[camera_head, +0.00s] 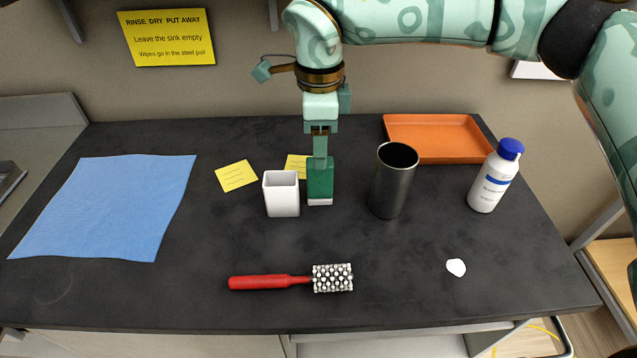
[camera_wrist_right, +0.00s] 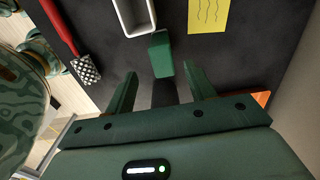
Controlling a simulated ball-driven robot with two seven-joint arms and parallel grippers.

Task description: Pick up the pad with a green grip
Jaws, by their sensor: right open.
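The pad with a green grip (camera_head: 320,182) stands upright on the dark counter, its white pad part at the bottom. In the right wrist view its green grip (camera_wrist_right: 161,56) shows ahead of and between my fingertips. My right gripper (camera_head: 320,146) is directly above it, pointing down, with one finger overlapping the top of the grip in the head view. The right wrist view shows my right gripper (camera_wrist_right: 163,84) open, its two fingers apart with nothing held. I cannot tell whether the fingertips reach past the grip's top. My left gripper is not in view.
A white cup (camera_head: 281,195) stands close left of the pad, a dark steel tumbler (camera_head: 390,185) to its right. Behind are yellow notes (camera_head: 236,176) and an orange tray (camera_head: 440,152).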

